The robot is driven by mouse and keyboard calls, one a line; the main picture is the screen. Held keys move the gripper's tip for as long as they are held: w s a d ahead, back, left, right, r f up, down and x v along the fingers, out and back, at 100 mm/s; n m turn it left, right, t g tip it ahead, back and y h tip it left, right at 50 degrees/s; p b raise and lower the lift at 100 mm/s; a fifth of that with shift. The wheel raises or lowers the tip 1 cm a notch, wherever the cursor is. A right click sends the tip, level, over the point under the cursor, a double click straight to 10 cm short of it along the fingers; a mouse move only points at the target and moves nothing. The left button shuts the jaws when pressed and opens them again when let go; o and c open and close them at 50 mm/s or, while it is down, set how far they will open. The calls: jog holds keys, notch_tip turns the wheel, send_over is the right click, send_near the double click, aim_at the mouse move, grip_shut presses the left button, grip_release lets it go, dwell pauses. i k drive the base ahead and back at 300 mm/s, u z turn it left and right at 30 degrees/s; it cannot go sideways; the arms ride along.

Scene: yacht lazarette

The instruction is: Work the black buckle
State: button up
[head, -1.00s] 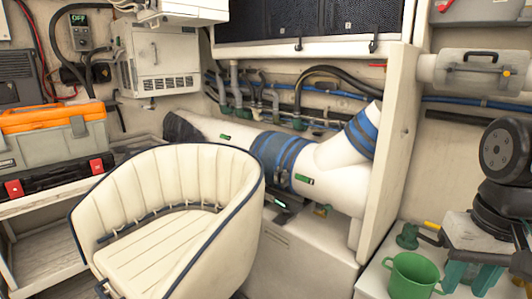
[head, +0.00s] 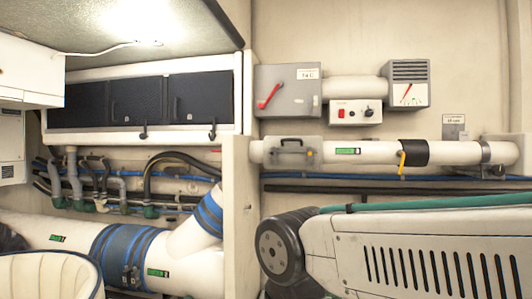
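Small dark buckle-like fastenings (head: 131,276) sit low on the blue band (head: 108,250) around the wide white duct, at lower left in the head view. They are small, and I cannot tell whether they are fastened or which one is the black buckle. A black sleeve (head: 413,153) with a yellow lever (head: 402,163) is on the thinner white pipe at right. A grey cover with a black handle (head: 292,142) sits on the same pipe. I do not see my gripper.
A large slotted cream housing (head: 430,250) with a round black cap (head: 281,252) fills the lower right; I cannot tell whose it is. An upright cream panel (head: 240,215) separates it from the wide duct. The cream seat (head: 48,276) shows at lower left.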

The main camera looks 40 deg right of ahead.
aim_at(273, 154)
jog(key=k, duration=0.7)
jog(key=z, duration=0.7)
jog(key=i, duration=0.5)
jog(key=u, duration=0.05)
jog(key=k, duration=0.55)
jog(key=z, duration=0.2)
jog(key=i, duration=1.15)
jog(key=u, duration=0.3)
